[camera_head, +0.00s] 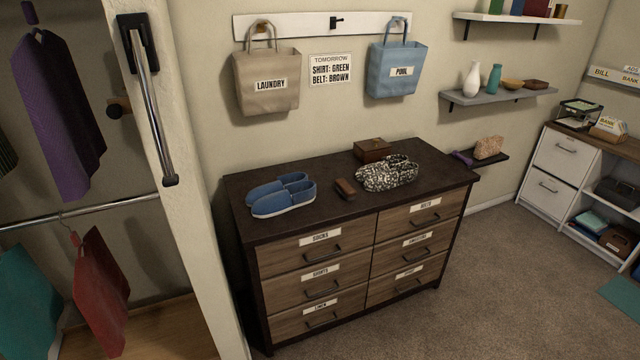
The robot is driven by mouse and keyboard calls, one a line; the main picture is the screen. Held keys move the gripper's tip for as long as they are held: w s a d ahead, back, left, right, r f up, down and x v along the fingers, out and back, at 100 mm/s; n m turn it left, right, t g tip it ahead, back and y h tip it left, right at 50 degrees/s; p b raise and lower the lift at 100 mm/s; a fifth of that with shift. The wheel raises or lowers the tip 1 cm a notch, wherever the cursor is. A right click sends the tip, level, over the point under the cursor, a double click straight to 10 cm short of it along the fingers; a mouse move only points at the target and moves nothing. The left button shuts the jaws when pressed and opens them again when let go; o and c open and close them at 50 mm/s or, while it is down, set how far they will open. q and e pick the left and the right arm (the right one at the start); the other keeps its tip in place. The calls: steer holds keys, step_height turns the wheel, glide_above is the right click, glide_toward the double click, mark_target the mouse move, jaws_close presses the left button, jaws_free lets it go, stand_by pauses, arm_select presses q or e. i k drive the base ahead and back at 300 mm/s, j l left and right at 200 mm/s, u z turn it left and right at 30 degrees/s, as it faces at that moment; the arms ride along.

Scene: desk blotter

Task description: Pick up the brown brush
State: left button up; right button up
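A small brown block-shaped thing (345,188), which looks like the brown brush, lies on the dark top of the dresser (330,215). It sits between a pair of blue slip-on shoes (284,196) on its left and a pair of black-and-white patterned shoes (387,174) on its right, apart from both. Its bristles cannot be made out at this size. Neither of my grippers is in view.
A brown wooden box (373,149) stands behind the patterned shoes. Two bags, beige (267,82) and blue (396,70), hang on the wall above. A wall edge with a metal bar (148,100) stands left of the dresser. Carpet (500,290) is clear at front right.

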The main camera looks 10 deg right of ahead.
mark_target(347, 191)
steer(key=i+l+u, duration=0.1)
steer(key=l, duration=0.25)
steer(key=i+l+u, duration=0.15)
steer(key=l, duration=0.15)
steer(key=i+l+u, duration=0.1)
steer(key=l, duration=0.25)
steer(key=i+l, duration=0.1)
steer(key=l, duration=0.25)
steer(key=i+l+u, duration=0.1)
steer(key=l, duration=0.65)
steer(key=i+u, duration=0.05)
steer(key=i, duration=0.05)
